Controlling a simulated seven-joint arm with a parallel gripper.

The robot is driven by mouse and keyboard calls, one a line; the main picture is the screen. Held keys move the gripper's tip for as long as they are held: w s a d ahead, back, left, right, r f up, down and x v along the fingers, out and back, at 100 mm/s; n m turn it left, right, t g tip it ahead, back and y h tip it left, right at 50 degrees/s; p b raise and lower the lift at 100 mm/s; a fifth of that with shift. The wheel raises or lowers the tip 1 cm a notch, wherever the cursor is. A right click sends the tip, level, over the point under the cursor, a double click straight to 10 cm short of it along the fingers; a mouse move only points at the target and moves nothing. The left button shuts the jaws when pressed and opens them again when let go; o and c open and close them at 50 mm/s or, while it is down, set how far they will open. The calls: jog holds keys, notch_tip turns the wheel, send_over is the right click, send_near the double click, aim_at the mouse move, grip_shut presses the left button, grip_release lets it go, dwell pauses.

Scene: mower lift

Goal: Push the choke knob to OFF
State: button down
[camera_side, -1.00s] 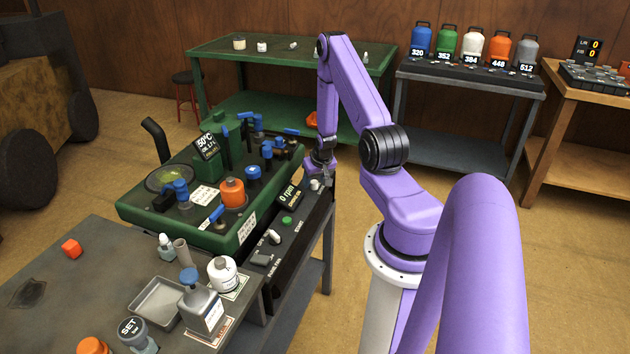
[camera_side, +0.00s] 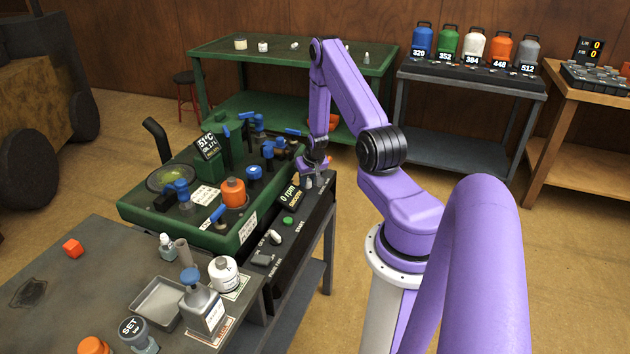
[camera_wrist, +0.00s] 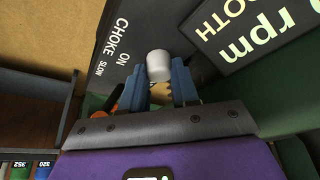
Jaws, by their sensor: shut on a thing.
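The choke knob (camera_wrist: 159,66) is a pale grey-white cylinder beside the printed words CHOKE, ON and SLOW on the dark panel (camera_wrist: 120,70). My gripper (camera_wrist: 160,76) has its two blue fingers on either side of the knob and is shut on it. In the side view, my gripper (camera_side: 313,167) is at the far end of the black control panel (camera_side: 300,235), with the small pale knob (camera_side: 309,183) just below it. No OFF mark by the choke knob is readable in either view.
A display (camera_side: 289,194) reading 0 rpm and SMOOTH sits close beside the knob. The green machine tray (camera_side: 245,215) with blue-handled parts lies to the left. A green button (camera_side: 288,221) and switches are nearer on the panel.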

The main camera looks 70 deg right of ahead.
jog(key=shift+w, duration=0.45)
jog(key=c, duration=0.8)
grip_release()
jog(key=shift+c, duration=0.2)
jog(key=shift+s+r, duration=0.1)
jog(key=shift+r, duration=0.05)
jog(key=v, duration=1.7)
jog(key=shift+a+r, duration=0.1)
jog(key=shift+a, duration=0.05)
